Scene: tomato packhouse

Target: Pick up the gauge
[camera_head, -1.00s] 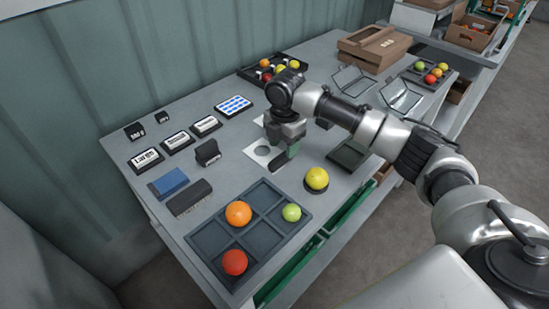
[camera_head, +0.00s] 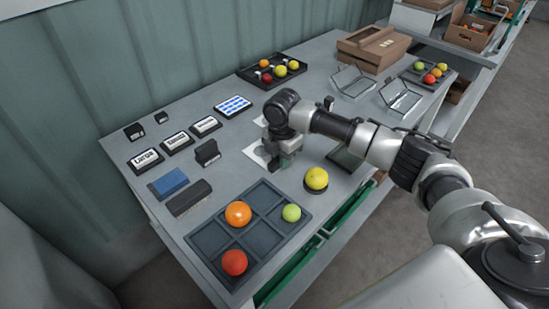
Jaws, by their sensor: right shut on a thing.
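The gauge (camera_head: 254,153) looks like a flat white plate; an earlier view shows a round hole in it. It lies on or just above the grey table, behind the divided tray. My right gripper (camera_head: 279,164) points down at the plate and is shut on it. The gripper hides much of the plate, and I cannot tell whether the plate is clear of the table. My left gripper is not in view.
The divided tray (camera_head: 211,240) holds several tomatoes in front. A dark block (camera_head: 207,152) and label stands (camera_head: 146,160) are to the left. A black tray (camera_head: 246,74) is behind.

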